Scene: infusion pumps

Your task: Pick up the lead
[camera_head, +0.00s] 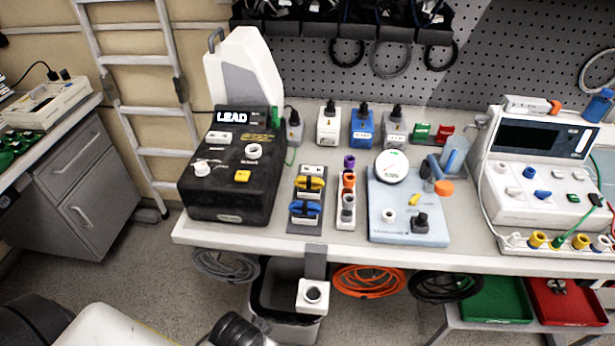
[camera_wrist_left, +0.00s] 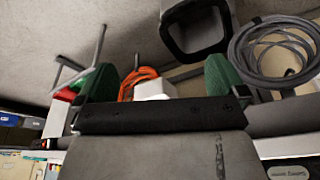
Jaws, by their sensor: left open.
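A black boxy unit with a white "LEAD" label (camera_head: 232,117) stands at the left end of the workbench. A thin green lead (camera_head: 572,238) runs at the white pump-like device (camera_head: 535,165) on the right. A green lead also shows behind the black unit (camera_head: 228,185), partly hidden by it. Which of these is the lead meant, I cannot tell. My right gripper is not in view.
The workbench edge (camera_head: 390,257) runs across the front. Coiled grey, orange (camera_head: 368,281) and black cables hang below it, near a bin (camera_head: 283,300). Colored plugs, blocks and a light-blue unit (camera_head: 408,205) crowd the top. Green and red trays sit low right.

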